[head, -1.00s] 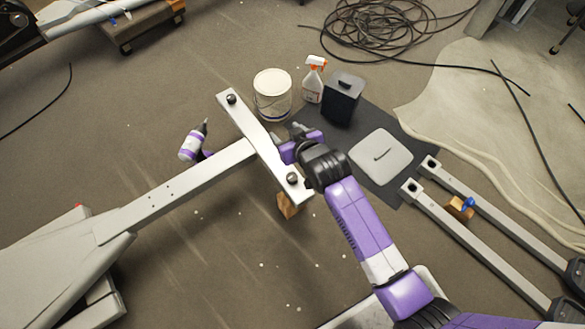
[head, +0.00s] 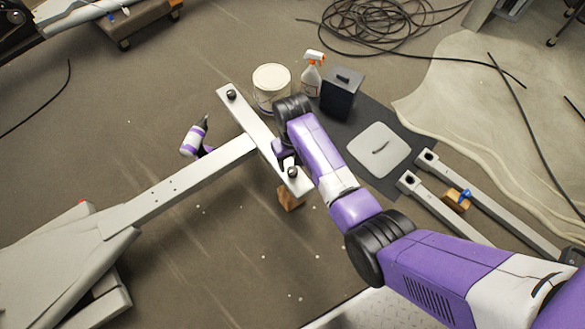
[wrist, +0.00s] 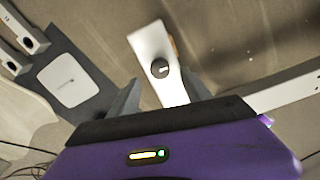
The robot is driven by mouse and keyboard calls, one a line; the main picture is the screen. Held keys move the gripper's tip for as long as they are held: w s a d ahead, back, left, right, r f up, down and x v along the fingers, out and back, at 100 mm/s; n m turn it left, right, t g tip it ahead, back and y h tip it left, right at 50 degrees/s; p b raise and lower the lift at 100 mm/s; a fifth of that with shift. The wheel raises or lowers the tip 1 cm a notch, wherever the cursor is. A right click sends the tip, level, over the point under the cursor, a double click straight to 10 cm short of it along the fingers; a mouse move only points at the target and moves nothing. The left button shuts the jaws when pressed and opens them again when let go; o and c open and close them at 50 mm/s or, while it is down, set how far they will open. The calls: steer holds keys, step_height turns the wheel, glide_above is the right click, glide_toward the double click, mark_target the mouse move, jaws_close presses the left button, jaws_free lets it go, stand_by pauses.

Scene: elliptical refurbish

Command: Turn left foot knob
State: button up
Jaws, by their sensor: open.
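The pale crossbar foot (head: 262,135) of the machine lies on the end of a long grey beam. It has one black round knob (head: 231,95) at its far end and another knob (head: 293,171) at its near end. My gripper (head: 286,157) is beside the near knob in the head view, partly hidden by my wrist. In the wrist view, my open gripper (wrist: 162,85) has its fingers spread on either side of the crossbar. The near knob (wrist: 160,68) shows between and just beyond the fingertips. I cannot tell if they touch it.
A wooden block (head: 290,197) stands under the near end. A purple-white drill (head: 193,140), white bucket (head: 271,86), spray bottle (head: 311,75) and black bin (head: 342,93) stand around the foot. A dark mat (head: 348,147) holds a pale square panel (head: 381,150).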

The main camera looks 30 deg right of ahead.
mark_target(292, 170)
step_height(292, 170, down, 5)
steer(key=shift+b, duration=0.95)
jaws_close()
